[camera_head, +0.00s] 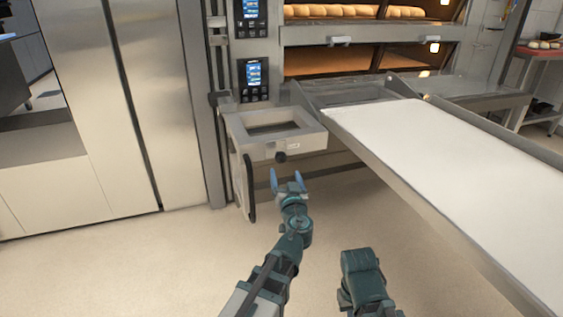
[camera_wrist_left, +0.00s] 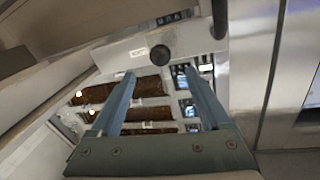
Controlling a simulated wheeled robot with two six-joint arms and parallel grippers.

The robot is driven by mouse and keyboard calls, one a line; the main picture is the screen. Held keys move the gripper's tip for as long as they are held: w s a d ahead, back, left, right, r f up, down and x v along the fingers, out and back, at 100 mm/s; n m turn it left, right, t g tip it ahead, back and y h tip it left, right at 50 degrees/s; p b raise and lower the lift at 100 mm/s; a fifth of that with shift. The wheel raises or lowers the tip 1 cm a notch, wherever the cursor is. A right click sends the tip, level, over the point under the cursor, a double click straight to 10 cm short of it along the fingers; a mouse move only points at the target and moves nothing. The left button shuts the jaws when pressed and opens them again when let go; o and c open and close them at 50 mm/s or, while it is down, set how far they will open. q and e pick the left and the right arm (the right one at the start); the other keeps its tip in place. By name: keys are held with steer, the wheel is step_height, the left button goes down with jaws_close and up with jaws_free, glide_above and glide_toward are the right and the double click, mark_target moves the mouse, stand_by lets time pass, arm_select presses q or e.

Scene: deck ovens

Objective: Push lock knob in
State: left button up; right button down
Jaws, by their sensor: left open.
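The lock knob (camera_head: 281,157) is a small round black knob on the front of a grey metal box-like unit (camera_head: 262,146) beside the loader. In the left wrist view the knob (camera_wrist_left: 160,55) shows beyond and between my fingertips, near the top middle. My left gripper (camera_head: 288,178) is open with blue fingers, just below and in front of the knob in the head view. In the left wrist view its fingers (camera_wrist_left: 163,75) are spread and nothing is between them. I cannot tell whether they touch the knob. My right arm (camera_head: 362,275) shows at the bottom, but its fingers are not visible.
A long white loader belt (camera_head: 440,165) slopes across the right side. A black handle bar (camera_head: 249,188) stands at the unit's left. Deck ovens with bread (camera_head: 355,12) and control panels (camera_head: 255,78) are behind. The floor (camera_head: 120,260) at the left is clear.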

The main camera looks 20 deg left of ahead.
mark_target(282, 161)
arm_select(q)
steer(key=x, duration=0.9)
jaws_close()
stand_by(0.4)
